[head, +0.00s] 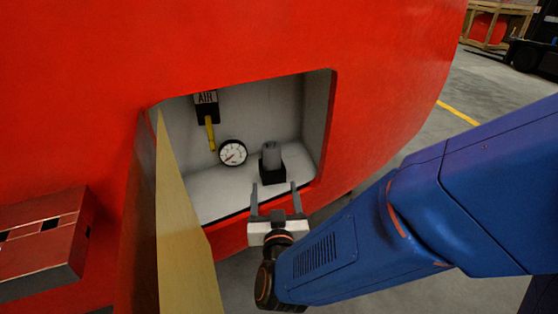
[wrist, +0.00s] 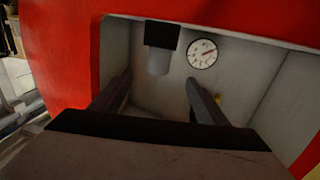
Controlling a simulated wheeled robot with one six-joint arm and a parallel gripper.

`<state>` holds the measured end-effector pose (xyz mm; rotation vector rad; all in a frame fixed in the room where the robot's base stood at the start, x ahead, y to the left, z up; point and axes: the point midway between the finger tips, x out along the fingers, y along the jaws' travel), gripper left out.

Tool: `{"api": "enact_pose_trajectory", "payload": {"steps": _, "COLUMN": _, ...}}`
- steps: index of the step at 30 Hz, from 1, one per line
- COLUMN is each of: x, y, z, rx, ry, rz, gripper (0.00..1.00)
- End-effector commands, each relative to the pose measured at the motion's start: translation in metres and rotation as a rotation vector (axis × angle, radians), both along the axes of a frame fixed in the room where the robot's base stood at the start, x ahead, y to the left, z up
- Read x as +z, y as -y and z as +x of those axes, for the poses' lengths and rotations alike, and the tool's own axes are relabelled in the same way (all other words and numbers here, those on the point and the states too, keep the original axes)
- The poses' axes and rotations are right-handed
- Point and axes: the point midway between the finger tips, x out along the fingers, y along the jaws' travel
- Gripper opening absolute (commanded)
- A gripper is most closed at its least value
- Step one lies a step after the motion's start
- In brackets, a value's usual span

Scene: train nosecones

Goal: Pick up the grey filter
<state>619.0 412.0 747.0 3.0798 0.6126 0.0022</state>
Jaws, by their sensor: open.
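The grey filter (head: 272,154) is a short grey cylinder seated upright in a black block (head: 272,176) on the floor of a white recess in the red nosecone. In the wrist view the picture is turned over, and the filter (wrist: 158,62) hangs down from the dark block at the top. My gripper (head: 273,186) is at the recess opening, in front of the block and filter. Its two dark fingers are apart with nothing between them. In the wrist view the fingers (wrist: 160,82) reach toward the filter, and a gap shows between them and it.
The recess (head: 230,190) also holds a round white gauge (head: 232,152) left of the filter and a yellow lever (head: 210,133) under a black AIR label (head: 206,99). An open hatch door (head: 180,220) stands at the left. The recess rim surrounds the opening.

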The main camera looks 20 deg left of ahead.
Motion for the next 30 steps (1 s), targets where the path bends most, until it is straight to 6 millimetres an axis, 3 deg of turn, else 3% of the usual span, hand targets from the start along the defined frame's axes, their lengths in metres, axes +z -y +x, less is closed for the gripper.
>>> {"api": "enact_pose_trajectory", "payload": {"steps": 18, "x": 0.0, "y": -0.038, "z": 0.095, "rx": -0.002, "ry": -0.002, "rz": 0.001, "gripper": 0.68}}
{"api": "enact_pose_trajectory", "payload": {"steps": 30, "x": -0.001, "y": -0.047, "z": 0.117, "rx": -0.001, "ry": -0.003, "rz": 0.001, "gripper": 0.68}}
